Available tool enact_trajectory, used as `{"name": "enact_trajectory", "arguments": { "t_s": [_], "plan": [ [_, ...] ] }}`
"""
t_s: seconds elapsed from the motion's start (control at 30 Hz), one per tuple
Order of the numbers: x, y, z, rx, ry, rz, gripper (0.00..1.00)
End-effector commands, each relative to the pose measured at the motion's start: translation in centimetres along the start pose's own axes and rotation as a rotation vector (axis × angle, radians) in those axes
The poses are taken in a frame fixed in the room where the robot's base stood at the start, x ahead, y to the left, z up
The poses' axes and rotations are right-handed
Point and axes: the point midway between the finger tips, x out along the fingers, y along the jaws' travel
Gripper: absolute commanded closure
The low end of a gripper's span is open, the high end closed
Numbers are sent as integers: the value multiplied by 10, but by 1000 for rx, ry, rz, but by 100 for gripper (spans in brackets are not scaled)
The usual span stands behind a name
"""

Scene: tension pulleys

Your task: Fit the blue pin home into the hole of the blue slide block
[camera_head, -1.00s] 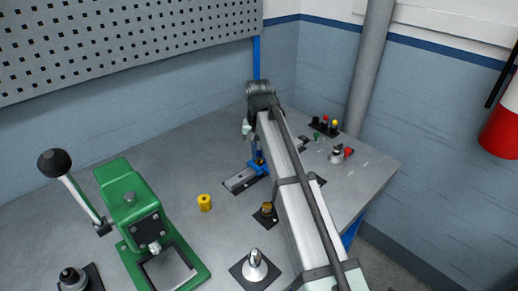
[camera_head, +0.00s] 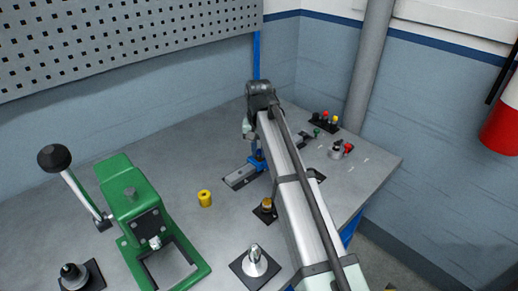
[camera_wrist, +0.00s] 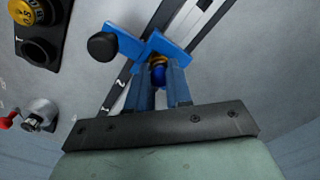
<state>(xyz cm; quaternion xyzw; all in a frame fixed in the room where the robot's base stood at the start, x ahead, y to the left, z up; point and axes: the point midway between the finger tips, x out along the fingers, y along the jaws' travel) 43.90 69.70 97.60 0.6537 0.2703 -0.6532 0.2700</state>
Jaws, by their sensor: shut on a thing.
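The blue slide block (camera_wrist: 167,50) sits on a grey rail, with a black round knob (camera_wrist: 102,46) on one side in the wrist view. In the head view the block (camera_head: 257,162) is partly behind my arm. My gripper (camera_wrist: 160,78) is shut on the blue pin (camera_wrist: 158,76), which shows as a rounded blue end between the fingers. The fingers reach to the edge of the block. The block's hole is hidden, so I cannot tell how far the pin is in it.
A green press (camera_head: 135,215) stands at the left. A yellow cylinder (camera_head: 204,198), a dark base with a brass top (camera_head: 266,207) and a silver cone on a plate (camera_head: 254,260) stand nearby. A rack with coloured knobs (camera_head: 323,123) is at the back right.

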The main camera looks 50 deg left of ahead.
Motion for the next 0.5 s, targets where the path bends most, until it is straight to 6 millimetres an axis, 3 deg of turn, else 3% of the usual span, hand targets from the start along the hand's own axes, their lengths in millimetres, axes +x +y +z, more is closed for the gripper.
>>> {"name": "enact_trajectory", "arguments": {
  "t_s": [0.47, 0.5],
  "plan": [
    [1, 0, 0, 0, -1, 0, 100],
    [1, 0, 0, 0, -1, 0, 79]
  ]
}}
